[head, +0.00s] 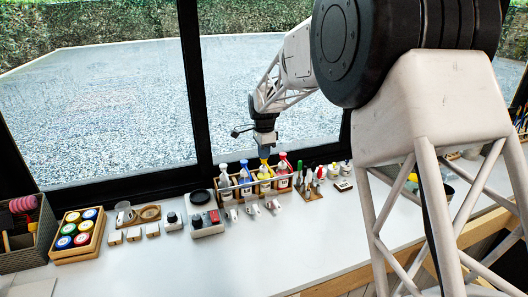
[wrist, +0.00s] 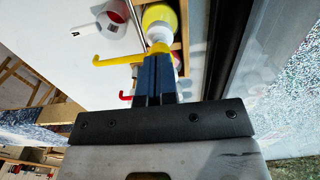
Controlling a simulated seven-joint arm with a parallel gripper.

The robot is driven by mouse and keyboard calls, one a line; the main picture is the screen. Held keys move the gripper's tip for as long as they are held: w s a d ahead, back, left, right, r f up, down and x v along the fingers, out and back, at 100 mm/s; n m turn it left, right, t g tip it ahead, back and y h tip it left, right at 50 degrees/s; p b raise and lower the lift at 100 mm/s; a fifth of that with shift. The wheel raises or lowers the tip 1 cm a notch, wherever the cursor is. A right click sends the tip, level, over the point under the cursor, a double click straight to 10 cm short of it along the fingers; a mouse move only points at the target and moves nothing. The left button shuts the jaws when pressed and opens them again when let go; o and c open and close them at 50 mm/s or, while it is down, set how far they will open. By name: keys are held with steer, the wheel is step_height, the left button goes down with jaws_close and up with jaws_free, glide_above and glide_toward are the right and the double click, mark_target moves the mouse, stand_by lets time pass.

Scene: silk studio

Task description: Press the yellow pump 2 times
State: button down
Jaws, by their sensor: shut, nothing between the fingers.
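The yellow pump (head: 264,172) stands upright in a wooden rack (head: 240,196) between a blue pump (head: 245,178) and a red pump (head: 283,172). In the wrist view its yellow head and hooked spout (wrist: 112,60) show right at the fingertips, with the yellow bottle body (wrist: 160,17) beyond. My gripper (head: 263,153) points down over the yellow pump with its dark blue fingers shut and empty. In the wrist view the fingertips (wrist: 156,58) overlap the pump head; I cannot tell whether they touch it. A red spout (wrist: 125,96) shows beside the fingers.
Small white items (head: 252,208) lie in front. Left are a switch box (head: 207,224) and a tray of coloured jars (head: 77,235). Tools (head: 309,180) stand to the right. A dark window frame (head: 190,90) is behind; the front counter is clear.

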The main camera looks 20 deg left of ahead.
steer(key=shift+f, duration=0.55)
steer(key=shift+r, duration=0.1)
stand_by(0.3)
steer(key=shift+r, duration=0.9)
steer(key=shift+f, duration=1)
stand_by(0.9)
steer(key=shift+r, duration=1.05)
stand_by(0.5)
steer(key=shift+r, duration=1.45)
